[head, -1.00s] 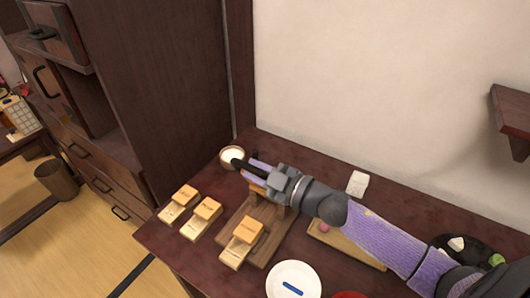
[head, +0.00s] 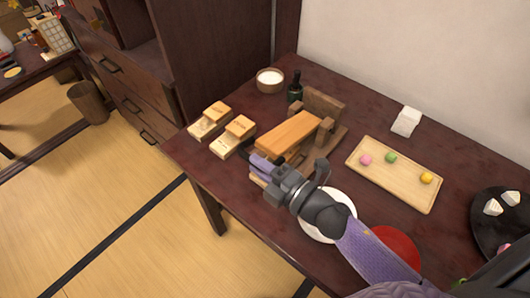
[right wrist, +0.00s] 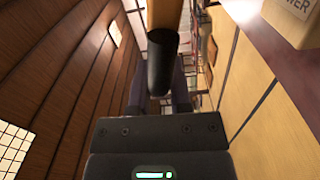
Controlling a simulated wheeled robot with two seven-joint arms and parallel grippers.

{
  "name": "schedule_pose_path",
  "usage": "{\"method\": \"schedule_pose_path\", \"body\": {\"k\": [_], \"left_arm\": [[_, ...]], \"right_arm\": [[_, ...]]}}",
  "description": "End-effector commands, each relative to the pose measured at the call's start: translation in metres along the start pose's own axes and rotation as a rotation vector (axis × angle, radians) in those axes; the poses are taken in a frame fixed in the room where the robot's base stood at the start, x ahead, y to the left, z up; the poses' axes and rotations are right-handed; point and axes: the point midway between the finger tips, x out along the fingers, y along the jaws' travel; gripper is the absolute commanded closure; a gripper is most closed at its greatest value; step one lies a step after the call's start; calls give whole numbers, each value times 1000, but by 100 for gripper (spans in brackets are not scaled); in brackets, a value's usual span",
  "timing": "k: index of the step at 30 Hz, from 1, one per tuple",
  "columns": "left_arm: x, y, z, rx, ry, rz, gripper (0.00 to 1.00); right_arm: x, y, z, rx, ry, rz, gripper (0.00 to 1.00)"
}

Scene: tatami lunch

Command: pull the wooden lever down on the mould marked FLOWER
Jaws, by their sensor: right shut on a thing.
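The wooden lever (head: 288,132) is orange-brown and reaches forward from the dark wooden posts of the press (head: 323,104) to my right gripper. My right gripper (head: 262,165) is shut on the lever's dark front end. In the right wrist view the lever's black end (right wrist: 163,62) lies between the fingers (right wrist: 160,88). A light wooden mould (right wrist: 297,18) shows at the top right there, with letters ending in "WER". In the head view the gripper mostly hides the light wood under the lever. My left gripper is out of view.
Two light wooden moulds (head: 210,121) (head: 233,136) stand left of the press. A bowl of white contents (head: 270,80) and a dark bottle (head: 295,88) are behind. A tray with sweets (head: 398,187) is right; a white plate (head: 322,236) and red dish (head: 398,246) are near my arm.

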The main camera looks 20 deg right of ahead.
Motion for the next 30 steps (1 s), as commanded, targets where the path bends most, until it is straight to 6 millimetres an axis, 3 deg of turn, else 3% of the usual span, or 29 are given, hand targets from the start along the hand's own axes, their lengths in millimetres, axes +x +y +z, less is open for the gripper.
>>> {"method": "schedule_pose_path", "body": {"k": [1,9,27,28,30], "left_arm": [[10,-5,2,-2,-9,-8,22],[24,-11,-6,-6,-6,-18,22],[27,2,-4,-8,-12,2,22],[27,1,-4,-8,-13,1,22],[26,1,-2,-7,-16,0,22]], "right_arm": [[0,-12,0,-21,-2,-3,100],[0,-31,-3,-27,-2,-1,100],[0,-34,-3,-26,-2,0,100],[0,-34,-3,-26,-2,0,72],[0,-34,-3,-26,-2,1,57]]}}
